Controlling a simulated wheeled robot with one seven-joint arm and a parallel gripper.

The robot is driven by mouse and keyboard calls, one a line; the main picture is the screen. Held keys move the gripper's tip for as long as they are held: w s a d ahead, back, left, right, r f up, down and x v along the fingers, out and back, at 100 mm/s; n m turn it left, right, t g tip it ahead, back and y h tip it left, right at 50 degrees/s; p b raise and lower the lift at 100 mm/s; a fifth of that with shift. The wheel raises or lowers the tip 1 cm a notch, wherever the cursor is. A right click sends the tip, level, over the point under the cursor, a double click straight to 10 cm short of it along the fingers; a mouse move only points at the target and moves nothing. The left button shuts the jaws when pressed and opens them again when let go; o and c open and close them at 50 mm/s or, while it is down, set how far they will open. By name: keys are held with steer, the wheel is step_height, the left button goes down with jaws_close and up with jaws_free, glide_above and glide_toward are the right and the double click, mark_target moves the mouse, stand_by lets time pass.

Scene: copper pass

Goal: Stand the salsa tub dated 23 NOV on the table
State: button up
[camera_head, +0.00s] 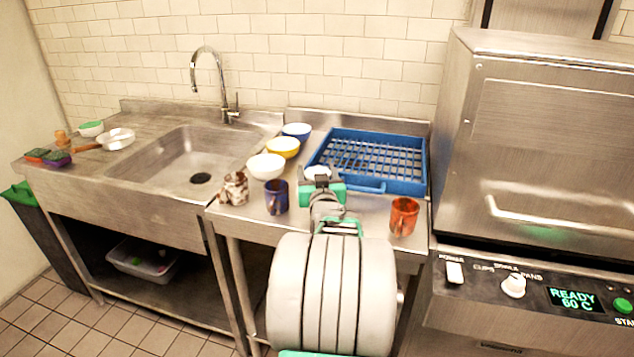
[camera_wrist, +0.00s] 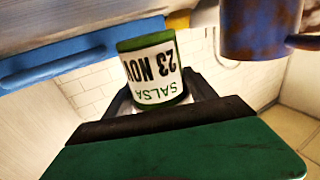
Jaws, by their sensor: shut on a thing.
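The salsa tub (camera_wrist: 153,70) is in the wrist view, white with a green band and a label reading "SALSA 23 NOV". The label appears upside down in that view, where the room is also inverted. My gripper (camera_wrist: 160,88) is shut on the tub, with a dark finger on each side. In the head view my gripper (camera_head: 321,184) is over the metal table (camera_head: 345,213), in front of the blue rack. A pale top of the tub (camera_head: 318,172) shows there. I cannot tell whether the tub's base touches the table.
A blue mug (camera_head: 276,197) stands left of my gripper, a brown-and-white mug (camera_head: 234,188) farther left, and an orange mug (camera_head: 404,216) to the right. The blue rack (camera_head: 407,184) is behind. Bowls (camera_head: 266,166) stand back left. Some bare table lies before the rack.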

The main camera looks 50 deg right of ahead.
steer(key=shift+f, duration=1.5)
steer(key=shift+f+b, duration=0.2)
steer(key=shift+b, duration=0.1)
steer(key=o, duration=1.6)
steer(key=shift+o, duration=0.2)
